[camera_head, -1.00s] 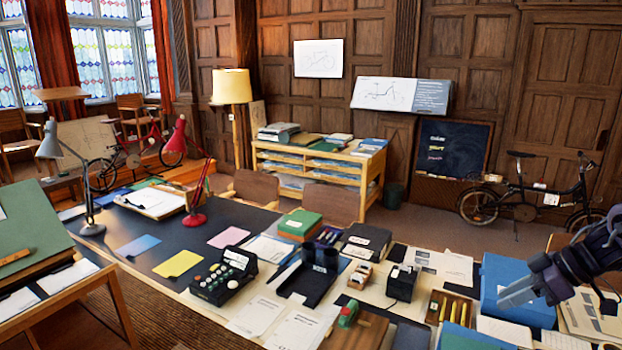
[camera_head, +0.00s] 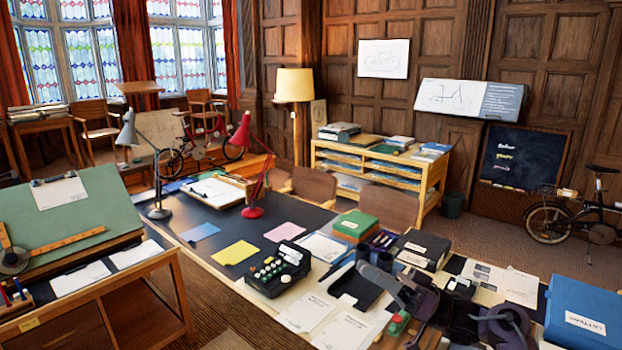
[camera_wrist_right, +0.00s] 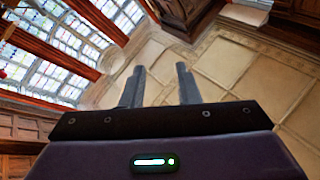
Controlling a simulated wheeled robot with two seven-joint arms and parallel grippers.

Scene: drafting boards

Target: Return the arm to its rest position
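My right gripper (camera_head: 374,267) is raised in front of the long table, at the lower middle of the head view, its dark arm coming in from the lower right. In the right wrist view its two grey fingers (camera_wrist_right: 160,80) stand apart with nothing between them, so it is open and empty. That view looks up toward the ceiling and windows. My left gripper and arm are not in view.
The long dark table (camera_head: 205,219) holds a black button console (camera_head: 277,270), green books (camera_head: 355,226), a red lamp (camera_head: 241,145) and a blue box (camera_head: 590,312). A drafting board (camera_head: 75,215) stands at left. The arm hides some items at lower right.

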